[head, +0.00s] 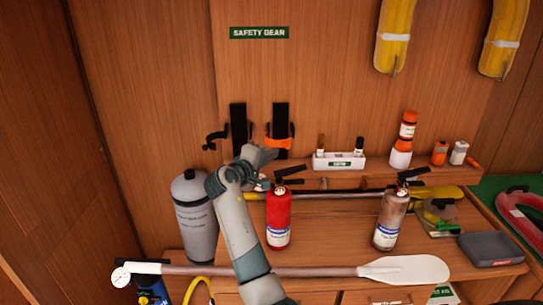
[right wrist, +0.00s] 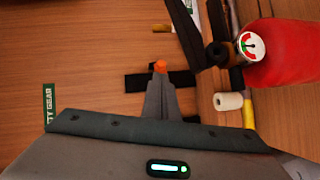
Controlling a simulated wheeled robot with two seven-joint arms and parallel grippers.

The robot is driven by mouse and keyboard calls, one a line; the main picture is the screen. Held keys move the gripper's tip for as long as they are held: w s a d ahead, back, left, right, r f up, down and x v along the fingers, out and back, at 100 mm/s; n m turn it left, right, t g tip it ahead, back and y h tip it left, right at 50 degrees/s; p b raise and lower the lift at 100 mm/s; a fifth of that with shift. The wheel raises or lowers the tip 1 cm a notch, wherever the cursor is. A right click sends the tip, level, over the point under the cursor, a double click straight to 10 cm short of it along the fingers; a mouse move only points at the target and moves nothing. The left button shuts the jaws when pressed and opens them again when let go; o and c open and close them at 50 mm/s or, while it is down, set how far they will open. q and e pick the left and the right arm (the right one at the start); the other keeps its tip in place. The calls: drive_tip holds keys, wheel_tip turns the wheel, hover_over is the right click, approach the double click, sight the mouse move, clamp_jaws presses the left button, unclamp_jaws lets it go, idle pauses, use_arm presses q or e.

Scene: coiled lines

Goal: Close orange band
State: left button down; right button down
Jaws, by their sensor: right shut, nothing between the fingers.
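The orange band (head: 281,140) is on the right one of two black wall brackets (head: 280,117), at the back wall under the safety gear sign. My right gripper (head: 264,156) is in front of and just below the band, shut and empty. In the right wrist view the shut fingers (right wrist: 161,92) point at the bracket (right wrist: 135,83). A small orange piece of the band (right wrist: 160,66) shows right at their tips; the rest is hidden. I cannot tell whether they touch. My left gripper is out of view.
A red extinguisher (head: 278,217) stands close right of my right arm, a grey cylinder (head: 196,215) to its left. A second bracket (head: 238,127) with a black band is left of the orange one. A white holder (head: 338,161) sits on the shelf to the right.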

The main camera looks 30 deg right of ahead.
drive_tip(key=s+a, duration=0.1)
drive_tip(key=s+a+b, duration=0.2)
drive_tip(key=s, duration=0.1)
drive_tip(key=shift+a+r, duration=0.35)
drive_tip(key=shift+s+a+r, duration=0.25)
drive_tip(key=shift+s+a, duration=0.2)
drive_tip(key=shift+s, duration=0.05)
drive_tip(key=shift+d, duration=0.15)
